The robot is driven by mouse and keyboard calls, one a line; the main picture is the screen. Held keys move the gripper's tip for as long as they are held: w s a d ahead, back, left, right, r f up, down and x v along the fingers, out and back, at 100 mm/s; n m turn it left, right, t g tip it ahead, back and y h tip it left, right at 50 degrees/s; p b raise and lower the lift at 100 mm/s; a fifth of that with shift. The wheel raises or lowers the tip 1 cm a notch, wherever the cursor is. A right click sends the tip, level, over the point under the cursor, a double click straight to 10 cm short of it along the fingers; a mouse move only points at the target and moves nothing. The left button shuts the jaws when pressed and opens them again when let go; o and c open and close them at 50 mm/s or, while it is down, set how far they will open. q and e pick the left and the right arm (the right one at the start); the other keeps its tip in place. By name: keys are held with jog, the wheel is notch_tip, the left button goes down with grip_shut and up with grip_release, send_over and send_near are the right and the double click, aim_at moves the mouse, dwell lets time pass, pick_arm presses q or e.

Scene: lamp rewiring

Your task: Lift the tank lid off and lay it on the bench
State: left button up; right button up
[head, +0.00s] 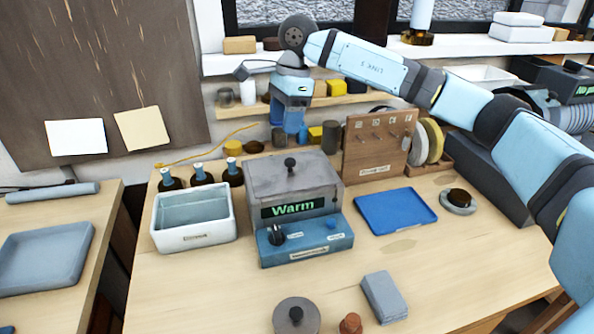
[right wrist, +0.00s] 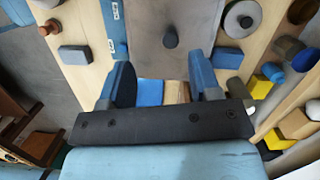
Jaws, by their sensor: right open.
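The tank is a grey box with a green "Warm" display (head: 293,207) and a blue control base (head: 306,243), standing mid-bench. Its flat grey lid (head: 320,172) with a black knob (head: 290,164) is on top. My right gripper (head: 289,128) hangs above and behind the tank, fingers pointing down, apart from the lid. In the right wrist view, the two blue fingers (right wrist: 162,78) are spread with nothing between them. The lid's knob (right wrist: 170,41) shows there beyond the fingertips. My left gripper is not in view.
On the bench (head: 210,285) are a white basin (head: 194,239) left of the tank, a blue tray (head: 396,211) to the right, and a round knobbed disc (head: 296,318) and grey block (head: 384,297) in front. Dark bottles and a peg board (head: 378,145) stand behind. The front left is clear.

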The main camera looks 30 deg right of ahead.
aim_at(290, 160)
jog(key=shift+h, duration=0.5)
jog(key=f, duration=0.2)
jog(key=d+f, duration=0.1)
jog(key=f, duration=0.4)
jog(key=shift+w+d, duration=0.35)
notch_tip(290, 160, down, 5)
jog(key=shift+a+f+p, duration=0.1)
jog(key=shift+a+p, duration=0.05)
jog(key=shift+p, duration=0.25)
jog(key=c, duration=1)
grip_shut()
jog(key=shift+r, duration=0.2)
